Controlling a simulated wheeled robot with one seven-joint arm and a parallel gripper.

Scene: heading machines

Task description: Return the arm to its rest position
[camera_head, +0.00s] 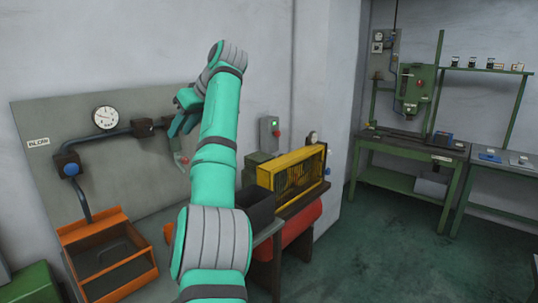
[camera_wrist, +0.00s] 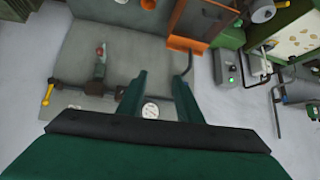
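My teal arm reaches up across the middle of the head view, and its wrist bends over to the left. My gripper (camera_head: 177,128) points down and left in front of the grey wall panel. In the wrist view, the two dark green fingers of my gripper (camera_wrist: 158,84) stand apart with a clear gap between them. Nothing is held between them. A round white gauge (camera_wrist: 150,108) shows beyond the gap, apart from the fingers; it is also on the panel in the head view (camera_head: 105,117).
The panel carries a dark pipe (camera_head: 110,133). An orange bin (camera_head: 110,262) stands below it. A yellow-guarded machine (camera_head: 292,172) with a red tank (camera_head: 300,231) is right of my arm. Green workbenches (camera_head: 412,152) stand at the far right. The floor between is clear.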

